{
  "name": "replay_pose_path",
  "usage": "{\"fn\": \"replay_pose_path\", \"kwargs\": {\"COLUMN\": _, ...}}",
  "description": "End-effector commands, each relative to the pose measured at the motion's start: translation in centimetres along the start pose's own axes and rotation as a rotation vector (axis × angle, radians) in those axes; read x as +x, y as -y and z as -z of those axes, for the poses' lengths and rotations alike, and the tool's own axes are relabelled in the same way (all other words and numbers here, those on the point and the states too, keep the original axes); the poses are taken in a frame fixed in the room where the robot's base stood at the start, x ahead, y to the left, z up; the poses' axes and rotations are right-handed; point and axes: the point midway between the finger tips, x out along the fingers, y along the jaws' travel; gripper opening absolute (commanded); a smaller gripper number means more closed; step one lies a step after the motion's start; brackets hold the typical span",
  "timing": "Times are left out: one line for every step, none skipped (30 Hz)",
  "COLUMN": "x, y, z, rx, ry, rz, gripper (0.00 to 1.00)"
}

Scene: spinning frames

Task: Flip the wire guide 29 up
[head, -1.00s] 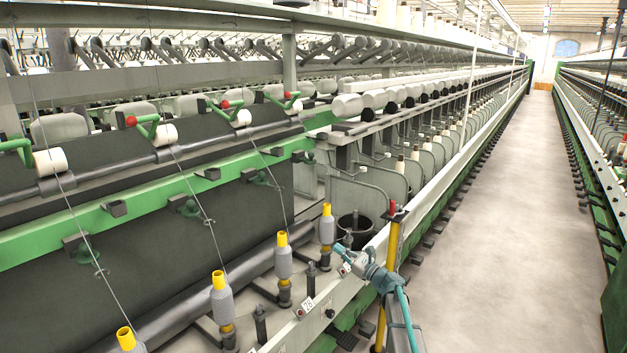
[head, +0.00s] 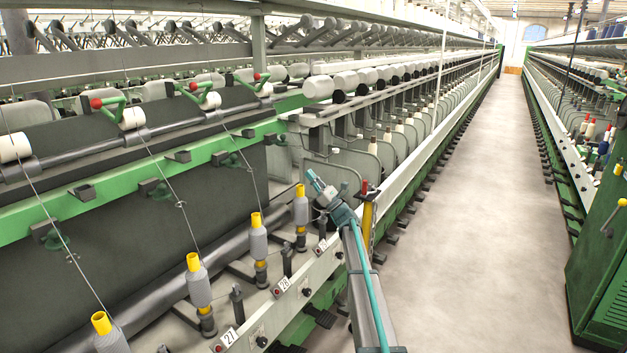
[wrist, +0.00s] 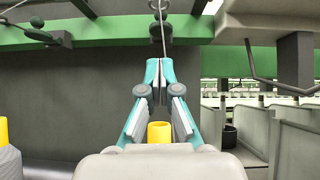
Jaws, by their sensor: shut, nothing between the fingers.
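The wire guide for position 29, as far as I can tell, is the small dark green fitting (head: 232,160) on the green beam, with a thin wire running down from it. A fitting on the beam (wrist: 158,28) shows at the top of the wrist view, with the wire passing in front. My gripper (head: 312,178) is shut and empty. It points up and left, close to the top of the rightmost yellow-tipped spindle (head: 301,207). In the wrist view my fingertips (wrist: 159,62) meet just below the fitting, in line with the wire; contact cannot be told.
Several more yellow-tipped spindles (head: 198,282) stand along the rail (head: 270,315), which bears number plates such as 28 (head: 284,284). The dark panel (wrist: 75,95) lies behind my gripper. A grey bracket (wrist: 295,60) is at upper right. The aisle floor (head: 460,220) is clear.

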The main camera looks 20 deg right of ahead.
Motion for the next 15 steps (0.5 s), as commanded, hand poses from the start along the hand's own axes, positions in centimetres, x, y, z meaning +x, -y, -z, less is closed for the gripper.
{"fn": "replay_pose_path", "kwargs": {"x": 1.3, "y": 0.1, "z": -0.1, "rx": 0.000, "ry": 0.000, "rz": -0.001, "gripper": 0.00}}
{"fn": "replay_pose_path", "kwargs": {"x": 1.8, "y": 0.1, "z": -0.1, "rx": 0.000, "ry": 0.000, "rz": 0.000, "gripper": 0.00}}
{"fn": "replay_pose_path", "kwargs": {"x": 2.6, "y": 0.1, "z": 0.0, "rx": 0.000, "ry": 0.000, "rz": -0.001, "gripper": 0.00}}
{"fn": "replay_pose_path", "kwargs": {"x": 3.2, "y": 0.1, "z": 0.0, "rx": 0.001, "ry": 0.000, "rz": -0.001, "gripper": 0.00}}
{"fn": "replay_pose_path", "kwargs": {"x": 3.9, "y": 0.1, "z": 0.0, "rx": 0.001, "ry": 0.000, "rz": -0.001, "gripper": 0.00}}
{"fn": "replay_pose_path", "kwargs": {"x": 4.6, "y": 0.1, "z": 0.0, "rx": 0.001, "ry": 0.000, "rz": -0.001, "gripper": 0.00}}
{"fn": "replay_pose_path", "kwargs": {"x": 5.2, "y": 0.1, "z": 0.0, "rx": 0.000, "ry": 0.000, "rz": 0.000, "gripper": 0.00}}
{"fn": "replay_pose_path", "kwargs": {"x": 5.7, "y": 0.1, "z": 0.0, "rx": 0.000, "ry": 0.000, "rz": 0.000, "gripper": 0.00}}
{"fn": "replay_pose_path", "kwargs": {"x": 6.4, "y": 0.1, "z": -0.1, "rx": 0.000, "ry": 0.000, "rz": 0.000, "gripper": 0.00}}
{"fn": "replay_pose_path", "kwargs": {"x": 6.6, "y": 0.1, "z": -0.6, "rx": -0.001, "ry": 0.000, "rz": 0.000, "gripper": 0.00}}
{"fn": "replay_pose_path", "kwargs": {"x": 6.9, "y": 0.1, "z": -1.0, "rx": -0.001, "ry": 0.000, "rz": 0.001, "gripper": 0.00}}
{"fn": "replay_pose_path", "kwargs": {"x": 7.2, "y": 0.0, "z": -1.3, "rx": -0.001, "ry": 0.000, "rz": 0.001, "gripper": 0.00}}
{"fn": "replay_pose_path", "kwargs": {"x": 7.5, "y": 0.0, "z": -1.6, "rx": -0.001, "ry": -0.001, "rz": 0.001, "gripper": 0.00}}
{"fn": "replay_pose_path", "kwargs": {"x": 7.7, "y": 0.0, "z": -1.8, "rx": -0.001, "ry": -0.001, "rz": 0.002, "gripper": 0.00}}
{"fn": "replay_pose_path", "kwargs": {"x": 8.0, "y": 0.1, "z": -2.1, "rx": -0.001, "ry": -0.001, "rz": 0.002, "gripper": 0.00}}
